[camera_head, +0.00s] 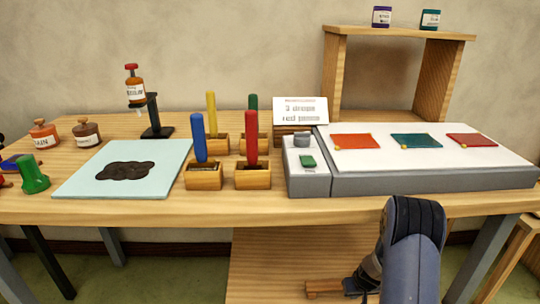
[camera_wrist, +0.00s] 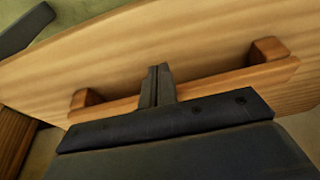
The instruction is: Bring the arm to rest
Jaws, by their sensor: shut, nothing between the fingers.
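My gripper (camera_wrist: 158,72) is shut with its fingertips together and nothing between them. In the wrist view it is over a wooden rail with two end blocks (camera_wrist: 215,84), on a pale wooden board (camera_wrist: 120,50). In the head view my blue-grey arm hangs in front of the table's front edge, below the tabletop. My gripper (camera_head: 352,284) shows there low in the picture, beside a small wooden piece (camera_head: 322,287) above the lower shelf (camera_head: 275,262). Whether the fingers touch the rail cannot be told.
The wooden table (camera_head: 120,207) carries a pale blue mat (camera_head: 75,183) with a dark blot. Several wooden blocks with coloured handles, a grey-white lightbox (camera_head: 430,178) with three coloured glass panes, and a sign card (camera_head: 300,111) stand there. A wooden shelf (camera_head: 335,75) is behind.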

